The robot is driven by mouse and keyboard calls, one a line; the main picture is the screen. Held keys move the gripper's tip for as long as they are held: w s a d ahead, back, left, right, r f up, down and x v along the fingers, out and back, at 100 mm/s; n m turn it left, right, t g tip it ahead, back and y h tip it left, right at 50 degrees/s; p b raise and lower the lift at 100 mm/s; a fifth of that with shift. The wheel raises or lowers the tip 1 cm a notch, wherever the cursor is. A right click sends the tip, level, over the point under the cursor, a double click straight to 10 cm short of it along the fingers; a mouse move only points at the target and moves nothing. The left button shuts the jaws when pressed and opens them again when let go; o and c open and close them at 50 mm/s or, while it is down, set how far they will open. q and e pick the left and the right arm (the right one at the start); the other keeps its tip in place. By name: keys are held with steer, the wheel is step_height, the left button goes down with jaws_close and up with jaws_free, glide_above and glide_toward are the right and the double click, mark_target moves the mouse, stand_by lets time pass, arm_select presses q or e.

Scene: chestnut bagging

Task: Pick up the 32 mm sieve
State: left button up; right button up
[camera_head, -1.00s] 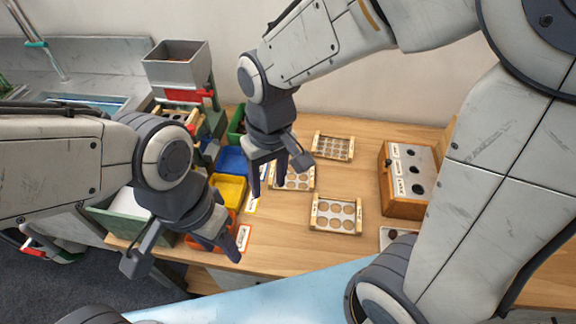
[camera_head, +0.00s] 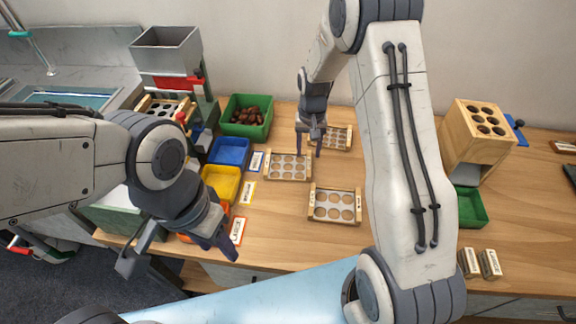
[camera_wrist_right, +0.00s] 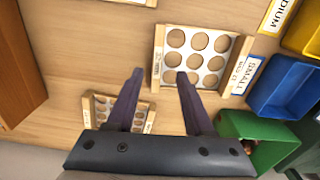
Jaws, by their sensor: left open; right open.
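Three wooden-framed sieves lie flat on the table. The nearest (camera_head: 335,205) has the largest holes. The middle one (camera_head: 288,166) has medium holes and shows in the right wrist view (camera_wrist_right: 195,56) as a grid of round holes. The farthest (camera_head: 337,138) has small holes and is partly hidden by my right gripper; it also shows in the wrist view (camera_wrist_right: 122,111). I cannot read for certain which is the 32 mm sieve. My right gripper (camera_head: 309,152) is open and empty above the middle and far sieves; its fingers (camera_wrist_right: 160,75) show apart. My left gripper (camera_head: 178,257) is open and empty at the front left.
Green (camera_head: 247,131), blue (camera_head: 230,151) and yellow (camera_head: 221,181) bins stand left of the sieves, with label cards beside them. An upright wooden box (camera_head: 478,136) with holes stands at the right, by a green tray (camera_head: 471,208). My right arm hides part of the table.

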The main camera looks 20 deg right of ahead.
mark_target(309, 163)
step_height(309, 163, down, 5)
steer(key=shift+s+d, duration=0.15)
jaws_close()
steer(key=shift+r, duration=0.15)
